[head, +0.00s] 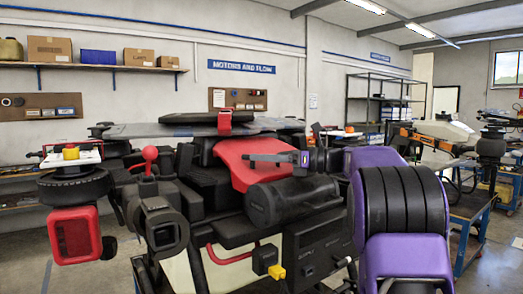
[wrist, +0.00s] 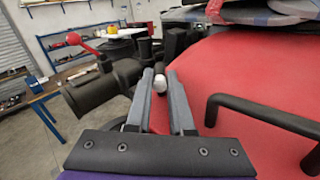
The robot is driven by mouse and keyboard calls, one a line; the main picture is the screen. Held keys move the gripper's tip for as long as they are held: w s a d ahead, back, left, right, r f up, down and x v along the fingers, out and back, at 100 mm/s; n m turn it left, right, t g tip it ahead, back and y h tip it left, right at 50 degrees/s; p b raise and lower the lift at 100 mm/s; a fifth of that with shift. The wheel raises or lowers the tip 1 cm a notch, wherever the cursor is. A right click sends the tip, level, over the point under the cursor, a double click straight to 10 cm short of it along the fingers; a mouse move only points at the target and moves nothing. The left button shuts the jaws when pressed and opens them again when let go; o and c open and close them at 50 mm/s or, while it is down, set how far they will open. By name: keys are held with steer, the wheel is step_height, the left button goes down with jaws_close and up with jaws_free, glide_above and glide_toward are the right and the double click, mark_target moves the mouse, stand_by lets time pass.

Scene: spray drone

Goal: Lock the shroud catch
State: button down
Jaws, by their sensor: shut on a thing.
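The red shroud (wrist: 250,75) fills the right of the wrist view and shows as a red cover (head: 238,163) in the head view. My gripper (wrist: 160,77) reaches over it with both grey fingers forward. A small pale rounded tip (wrist: 160,85) sits between the fingers near their ends, and the gripper is shut on it. It looks like the end of the catch lever; the rest of the catch is hidden. In the head view my gripper (head: 250,159) lies level above the shroud, and what it holds cannot be made out.
A black bar handle (wrist: 265,115) stands on the shroud right of my fingers. A black cylinder (wrist: 102,92) and a red-ball lever (wrist: 75,40) are to the left. A black canister (head: 292,200) is below my gripper. A folded arm with a red clamp (head: 225,122) lies above.

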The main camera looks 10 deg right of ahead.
steer(key=shift+w+d+n+g+y, duration=0.15)
steer(key=shift+n+g+y, duration=0.45)
steer(key=shift+n+g, duration=0.6)
steer(key=shift+g, duration=0.5)
steer(key=c, duration=0.8)
jaws_free()
steer(key=shift+m+t, duration=0.4)
steer(key=shift+t, duration=0.2)
